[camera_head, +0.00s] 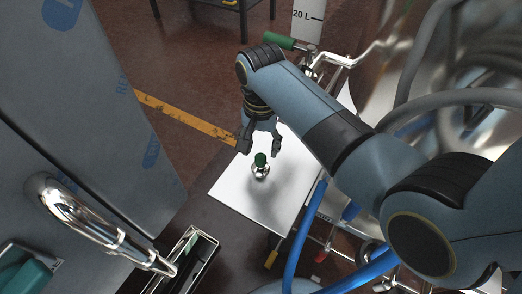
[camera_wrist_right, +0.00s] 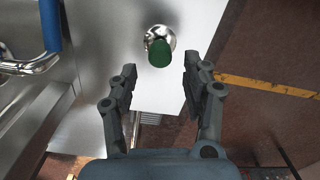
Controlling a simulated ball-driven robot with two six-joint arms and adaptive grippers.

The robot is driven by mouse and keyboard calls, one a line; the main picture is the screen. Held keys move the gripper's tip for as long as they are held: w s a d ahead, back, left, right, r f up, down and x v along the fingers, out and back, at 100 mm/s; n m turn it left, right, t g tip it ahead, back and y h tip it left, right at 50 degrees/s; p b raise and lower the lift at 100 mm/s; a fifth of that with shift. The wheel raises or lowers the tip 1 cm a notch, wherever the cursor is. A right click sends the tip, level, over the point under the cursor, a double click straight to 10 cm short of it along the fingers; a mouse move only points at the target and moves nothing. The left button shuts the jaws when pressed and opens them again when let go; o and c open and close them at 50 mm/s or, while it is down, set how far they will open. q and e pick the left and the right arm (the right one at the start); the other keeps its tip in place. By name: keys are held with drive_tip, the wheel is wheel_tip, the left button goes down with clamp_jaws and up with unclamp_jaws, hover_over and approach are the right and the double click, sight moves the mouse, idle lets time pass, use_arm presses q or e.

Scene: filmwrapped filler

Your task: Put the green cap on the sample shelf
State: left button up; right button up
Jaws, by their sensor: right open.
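A green cap (camera_head: 260,159) sits on a small shiny metal piece (camera_head: 261,171) on a pale, flat shelf-like panel (camera_head: 240,195). In the right wrist view the cap (camera_wrist_right: 159,53) is just beyond the fingertips, near the middle between them. My right gripper (camera_head: 260,146) is open and empty, its two fingers pointing down just behind the cap, apart from it as far as I can tell. The fingers also show spread in the right wrist view (camera_wrist_right: 160,66). My left gripper is out of view. I cannot tell whether this panel is the sample shelf.
A film-wrapped grey cabinet (camera_head: 110,120) stands at left, with a chrome handle (camera_head: 85,220) in front. A narrow open-topped holder (camera_head: 197,262) is at the bottom. Blue hoses (camera_head: 303,235) and metal pipes lie right of the panel. A green-handled part (camera_head: 271,41) is behind my right arm.

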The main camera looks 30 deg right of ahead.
sight(261, 156)
wheel_tip(261, 156, up, 6)
drive_tip(key=p, duration=0.1)
drive_tip(key=shift+r+p, duration=0.25)
drive_tip(key=shift+p, duration=0.05)
idle(0.3)
